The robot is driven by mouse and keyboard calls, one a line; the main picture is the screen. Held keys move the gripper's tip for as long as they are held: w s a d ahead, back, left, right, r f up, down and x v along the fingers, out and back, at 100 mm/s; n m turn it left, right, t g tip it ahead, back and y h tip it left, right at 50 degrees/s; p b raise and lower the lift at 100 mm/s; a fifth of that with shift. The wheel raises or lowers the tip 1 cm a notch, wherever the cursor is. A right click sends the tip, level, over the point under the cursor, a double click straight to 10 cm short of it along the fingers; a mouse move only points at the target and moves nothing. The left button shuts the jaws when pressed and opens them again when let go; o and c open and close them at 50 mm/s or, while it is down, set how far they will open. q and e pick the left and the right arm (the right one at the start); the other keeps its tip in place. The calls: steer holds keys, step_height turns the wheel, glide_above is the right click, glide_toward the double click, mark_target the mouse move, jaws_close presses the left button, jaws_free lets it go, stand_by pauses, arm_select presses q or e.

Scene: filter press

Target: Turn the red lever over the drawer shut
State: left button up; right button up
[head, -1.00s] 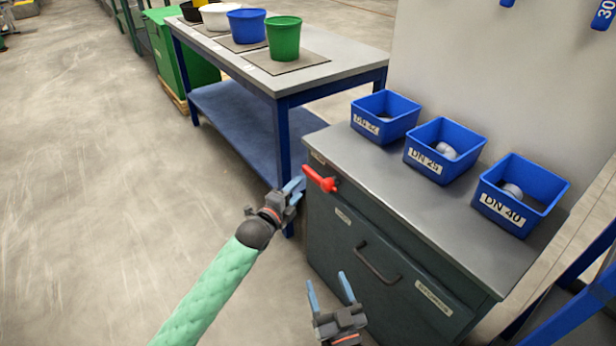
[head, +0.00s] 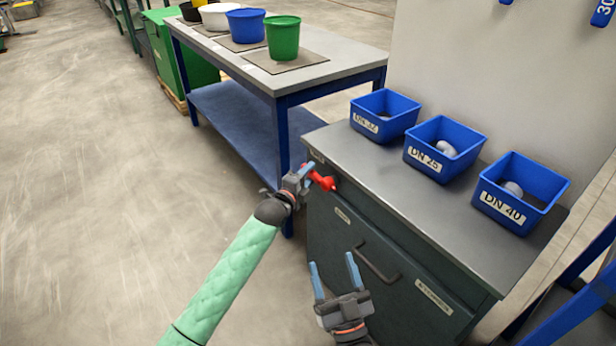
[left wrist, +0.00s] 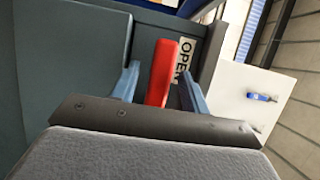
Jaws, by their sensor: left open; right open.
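The red lever (head: 322,180) is on the upper front left of the dark grey cabinet, above the drawer (head: 378,262) with its dark handle. My left gripper (head: 303,172) is open at the lever, its fingers by the lever's free end. In the left wrist view the red lever (left wrist: 161,72) stands between the two open blue fingers (left wrist: 158,90), with a gap on each side. My right gripper (head: 335,278) is open and empty, lower, in front of the drawer front.
Three blue bins with DN labels, one of them a DN 25 bin (head: 443,150), stand on the cabinet top (head: 370,180). A blue-framed table (head: 340,65) with buckets stands behind at the left. The floor (head: 110,200) at the left is clear.

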arm_select(q)
jaws_close()
